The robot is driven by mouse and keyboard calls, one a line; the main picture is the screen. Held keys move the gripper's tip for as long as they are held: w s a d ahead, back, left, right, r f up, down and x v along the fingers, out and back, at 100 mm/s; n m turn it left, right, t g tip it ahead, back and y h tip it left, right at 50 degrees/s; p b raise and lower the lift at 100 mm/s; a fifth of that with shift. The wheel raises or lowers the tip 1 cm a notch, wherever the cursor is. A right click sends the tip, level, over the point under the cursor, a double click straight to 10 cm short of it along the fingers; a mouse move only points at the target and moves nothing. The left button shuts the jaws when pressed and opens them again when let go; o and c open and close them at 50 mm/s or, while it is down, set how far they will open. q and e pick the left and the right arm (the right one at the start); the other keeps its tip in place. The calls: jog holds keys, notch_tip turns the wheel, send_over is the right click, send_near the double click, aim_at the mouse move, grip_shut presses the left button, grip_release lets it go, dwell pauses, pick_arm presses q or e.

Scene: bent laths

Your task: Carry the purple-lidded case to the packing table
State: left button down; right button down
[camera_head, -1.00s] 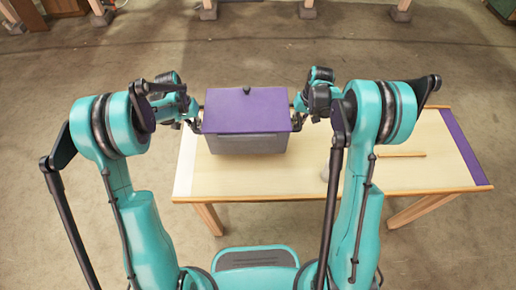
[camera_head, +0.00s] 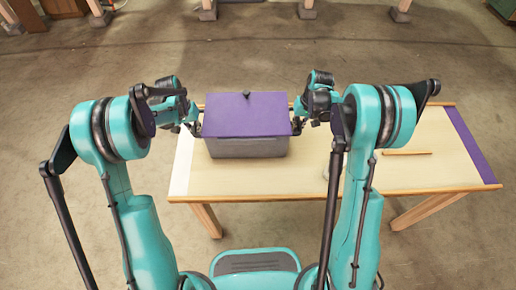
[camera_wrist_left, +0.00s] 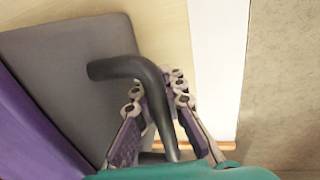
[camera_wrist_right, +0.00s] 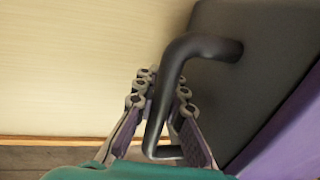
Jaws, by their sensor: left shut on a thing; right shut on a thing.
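The purple-lidded case (camera_head: 247,116) has a grey body, a dark knob on its lid and a black bar handle at each end. It is level, over the left part of a pale wooden table (camera_head: 400,175); whether its base touches the top I cannot tell. My left gripper (camera_head: 196,128) is shut on the left handle (camera_wrist_left: 125,68), which the left wrist view shows between its fingers. My right gripper (camera_head: 298,125) is shut on the right handle (camera_wrist_right: 195,48), clear in the right wrist view. The case hides the table top behind and beneath it.
The table has a white strip (camera_head: 182,165) at its left end and a purple strip (camera_head: 469,145) at its right end. A thin brown stick (camera_head: 408,152) lies on the right half. Concrete floor surrounds the table.

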aim_at(194, 127)
pick_arm(q)
jog(key=c, duration=1.6)
grip_release()
pick_arm(e)
jog(key=c, duration=1.6)
grip_release()
pick_arm(q)
jog(key=r, duration=0.2)
jog(key=a+r, duration=0.1)
jog(key=r, duration=0.4)
jog(key=shift+a+r, duration=0.3)
jog(key=shift+r, duration=0.05)
pick_arm(e)
notch_tip(194, 127, up, 12)
jog(key=d, duration=0.2)
jog(key=shift+d, duration=0.2)
jog(key=shift+s+f, duration=0.1)
jog(key=shift+f, duration=0.05)
